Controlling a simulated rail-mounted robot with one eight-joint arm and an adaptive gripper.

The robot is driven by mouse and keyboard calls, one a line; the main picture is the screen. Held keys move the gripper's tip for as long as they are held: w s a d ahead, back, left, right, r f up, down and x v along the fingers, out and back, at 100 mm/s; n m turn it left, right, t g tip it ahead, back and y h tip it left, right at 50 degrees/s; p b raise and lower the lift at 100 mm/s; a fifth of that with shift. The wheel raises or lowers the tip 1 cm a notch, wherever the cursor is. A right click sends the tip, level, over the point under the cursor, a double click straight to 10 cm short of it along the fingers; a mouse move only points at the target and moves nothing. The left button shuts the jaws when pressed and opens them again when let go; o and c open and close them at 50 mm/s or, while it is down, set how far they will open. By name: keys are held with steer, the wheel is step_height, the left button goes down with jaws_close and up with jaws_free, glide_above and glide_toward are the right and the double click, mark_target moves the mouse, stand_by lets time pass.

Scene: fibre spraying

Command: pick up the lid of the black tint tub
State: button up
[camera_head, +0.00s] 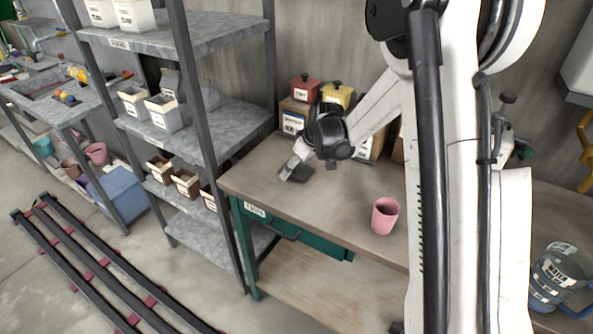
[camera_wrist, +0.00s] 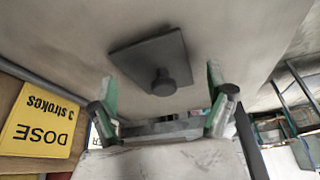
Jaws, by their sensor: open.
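A dark square lid with a round black knob lies flat on the bench in the wrist view (camera_wrist: 138,55) and is a small dark patch in the head view (camera_head: 301,174). My gripper is open, with its green-lined fingers on either side of the knob in the wrist view (camera_wrist: 161,79). The fingers appear apart from the knob. In the head view my gripper (camera_head: 289,168) points down at the lid. I cannot make out the black tint tub's body; my arm hides part of the bench's back.
A red tub (camera_head: 304,92) and a yellow tub (camera_head: 339,97) stand on boxes at the bench's back. A pink cup (camera_head: 384,217) stands on the bench (camera_head: 335,205). A grey shelf rack (camera_head: 215,95) is at the left. A yellow dose sign (camera_wrist: 38,125) is close by.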

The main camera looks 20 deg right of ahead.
steer(key=c, duration=1.3)
